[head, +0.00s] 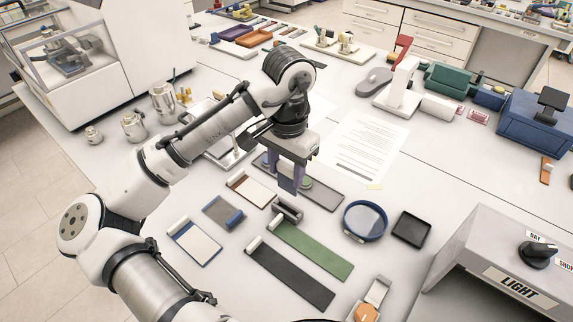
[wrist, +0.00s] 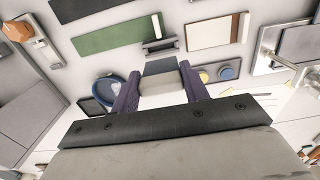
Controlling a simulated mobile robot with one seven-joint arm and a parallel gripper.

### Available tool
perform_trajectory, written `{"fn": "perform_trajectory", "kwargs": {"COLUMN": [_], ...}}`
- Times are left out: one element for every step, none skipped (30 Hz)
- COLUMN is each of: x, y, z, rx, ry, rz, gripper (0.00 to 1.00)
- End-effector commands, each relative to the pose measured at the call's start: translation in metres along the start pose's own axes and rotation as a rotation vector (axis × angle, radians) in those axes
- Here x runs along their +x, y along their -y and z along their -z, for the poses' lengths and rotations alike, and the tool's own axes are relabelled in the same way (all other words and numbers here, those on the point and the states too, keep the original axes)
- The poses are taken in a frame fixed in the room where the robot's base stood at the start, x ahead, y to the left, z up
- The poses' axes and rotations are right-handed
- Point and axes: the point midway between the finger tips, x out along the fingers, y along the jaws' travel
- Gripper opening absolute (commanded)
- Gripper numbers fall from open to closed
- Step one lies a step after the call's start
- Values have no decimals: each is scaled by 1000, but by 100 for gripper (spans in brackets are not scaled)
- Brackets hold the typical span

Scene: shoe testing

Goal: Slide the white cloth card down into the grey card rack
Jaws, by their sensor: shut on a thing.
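My gripper (head: 289,186) points down over the middle of the table. In the wrist view its two purple fingers (wrist: 158,84) are shut on the white cloth card (wrist: 162,87), which shows a pale block with a dark grey face above it. In the head view the fingers and arm hide most of the card. The grey card rack (head: 287,210) is a small slotted block on the table, just in front of the fingertips. It also shows in the wrist view (wrist: 160,47), directly beyond the held card. The card looks apart from the rack; its exact height is unclear.
A green strip (head: 312,250) and a black strip (head: 290,277) lie in front of the rack. A blue round dish (head: 365,221) and a black tray (head: 411,229) are to the right. A brown-edged card (head: 250,189) and a grey board (head: 325,193) lie close by.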

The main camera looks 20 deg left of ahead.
Motion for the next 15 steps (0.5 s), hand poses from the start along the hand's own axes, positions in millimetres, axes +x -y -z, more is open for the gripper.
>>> {"fn": "perform_trajectory", "kwargs": {"x": [8, 10, 14, 17, 20, 24, 27, 30, 34, 37, 40, 43, 45, 47, 49], "y": [0, 0, 0, 0, 0, 0, 0, 0, 0, 0, 0, 0, 0, 0, 0], "z": [0, 0, 0, 1, 1, 1, 1, 1, 1, 1, 1, 1, 2, 2, 2], "rx": [1, 1, 1, 1, 1, 1, 1, 1, 1, 1, 1, 1, 1, 0, 0], "ry": [0, 0, 0, 0, 0, 0, 0, 0, 0, 0, 0, 0, 0, 0, 0], "rz": [-2, -2, -2, -2, -2, -1, -1, -1, -2, -2, -2, -2, -1, -1, 0], "gripper": [16, 16, 16, 16, 16, 16, 16, 16, 16, 16, 16, 16, 16, 16, 16]}}
